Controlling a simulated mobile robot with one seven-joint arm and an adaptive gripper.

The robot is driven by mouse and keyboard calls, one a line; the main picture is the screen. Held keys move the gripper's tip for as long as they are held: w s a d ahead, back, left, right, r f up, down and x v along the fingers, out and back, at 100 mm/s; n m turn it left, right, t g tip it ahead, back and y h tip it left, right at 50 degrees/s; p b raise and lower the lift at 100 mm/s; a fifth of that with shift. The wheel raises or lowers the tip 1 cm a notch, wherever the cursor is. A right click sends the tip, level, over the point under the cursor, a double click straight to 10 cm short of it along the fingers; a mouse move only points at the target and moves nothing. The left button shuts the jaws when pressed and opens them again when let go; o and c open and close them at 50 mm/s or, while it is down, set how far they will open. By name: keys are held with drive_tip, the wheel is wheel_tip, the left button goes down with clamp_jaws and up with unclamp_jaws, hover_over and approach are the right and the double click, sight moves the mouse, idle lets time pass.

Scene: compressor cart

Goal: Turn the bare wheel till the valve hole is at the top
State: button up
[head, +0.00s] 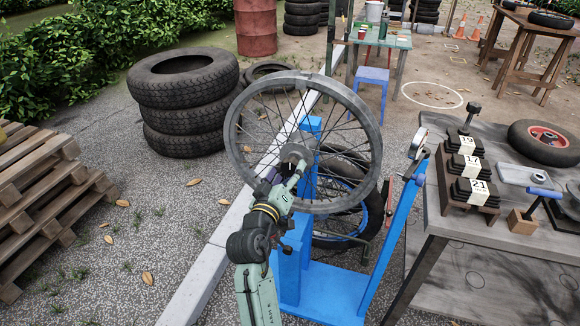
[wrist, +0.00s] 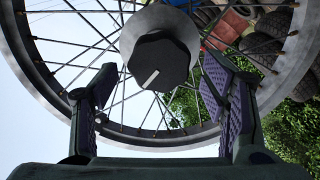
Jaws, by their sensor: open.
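The bare wheel is a grey spoked rim (head: 370,115) mounted upright on a blue stand (head: 292,275). Its rim also crosses the lower part of the wrist view (wrist: 160,141). A small mark shows near the rim's top in the head view, but I cannot tell whether it is the valve hole. The grey hub (head: 297,152) fills the upper middle of the wrist view, with a dark faceted cap (wrist: 158,62) bearing a white line. My gripper (head: 284,178) is in front of the wheel, just below the hub. Its two fingers (wrist: 160,98) are apart, with nothing held between them.
A workbench (head: 480,240) with several numbered dark blocks (head: 473,190) stands at the right. A tyred wheel (head: 345,210) sits low behind the stand. Stacked tyres (head: 185,100) and wooden pallets (head: 40,200) are at the left. Gravel between them is open.

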drive_tip(key=v, duration=0.9)
